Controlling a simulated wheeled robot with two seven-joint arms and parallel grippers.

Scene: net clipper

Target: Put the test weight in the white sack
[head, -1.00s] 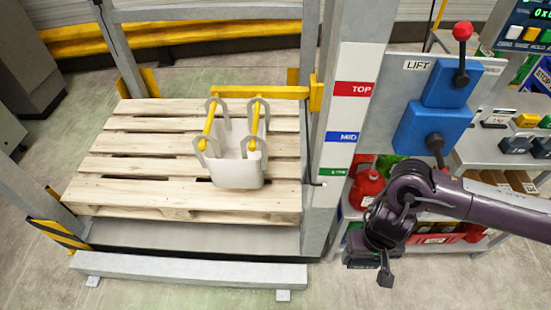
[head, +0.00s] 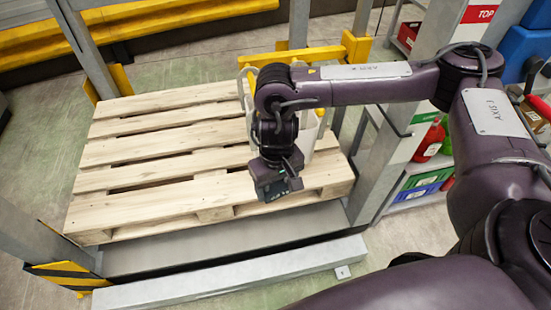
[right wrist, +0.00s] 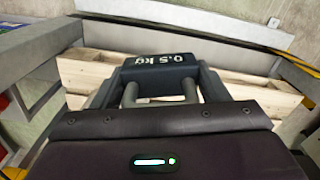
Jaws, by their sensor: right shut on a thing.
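The test weight (right wrist: 158,66), a dark block marked 0.5 kg, sits between the fingers of my right gripper (right wrist: 160,93) in the right wrist view. The gripper is shut on it. In the head view my right gripper (head: 277,186) hangs over the near part of the pallet, in front of the white sack. The white sack (head: 309,130) hangs by its loops from a yellow fork and is mostly hidden behind my right wrist. Its opening is covered. The sack does not show in the right wrist view. My left gripper is out of view.
The wooden pallet (head: 135,205) lies between grey posts, its left part bare. A grey bar (head: 240,272) runs along the front. Shelves with red and green goods stand at right.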

